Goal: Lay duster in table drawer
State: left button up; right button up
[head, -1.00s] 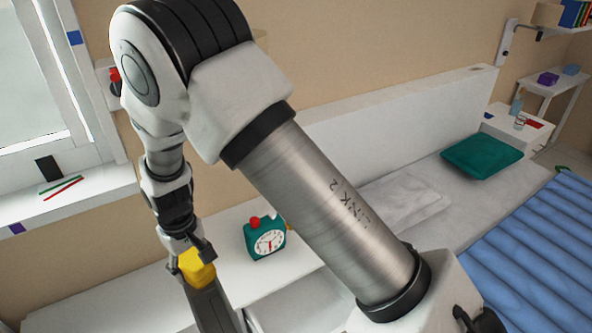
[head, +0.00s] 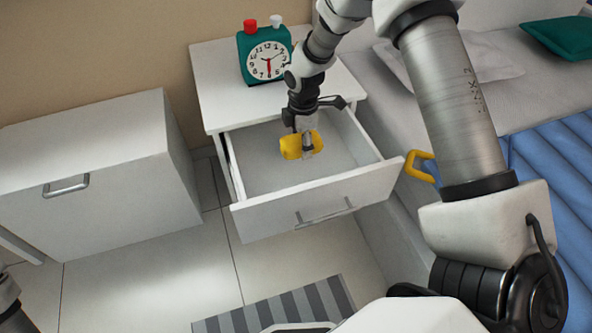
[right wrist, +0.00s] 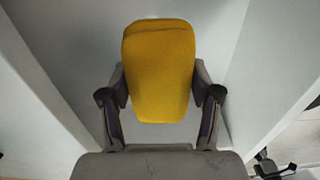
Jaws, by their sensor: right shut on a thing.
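The duster (head: 291,147) is a yellow, rounded block. My right gripper (head: 307,143) is shut on it, reaching down over the open table drawer (head: 263,182). In the right wrist view the duster (right wrist: 158,70) sits between the two fingers (right wrist: 160,100), with the drawer's pale walls on both sides. I cannot tell whether the duster touches the drawer floor. The drawer is pulled out of the white bedside table (head: 215,88) and shows nothing else inside. My left gripper is not in view.
A green alarm clock (head: 266,58) stands on the table top. A white cabinet (head: 90,180) is at the left. The bed with a blue cover (head: 555,150) is at the right, near a yellow handle-shaped thing (head: 411,163). A striped mat (head: 280,308) lies on the floor.

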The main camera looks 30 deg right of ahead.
aim_at(301, 173)
notch_tip(301, 173, down, 9)
jog(key=b, duration=0.2)
jog(key=shift+f+b, duration=0.15)
jog(key=shift+b, duration=0.25)
jog(key=shift+f, duration=0.1)
jog(key=o, duration=1.3)
jog(key=shift+c, duration=0.2)
notch_tip(301, 173, up, 12)
jog(key=p, duration=0.4)
jog(key=shift+r, duration=0.25)
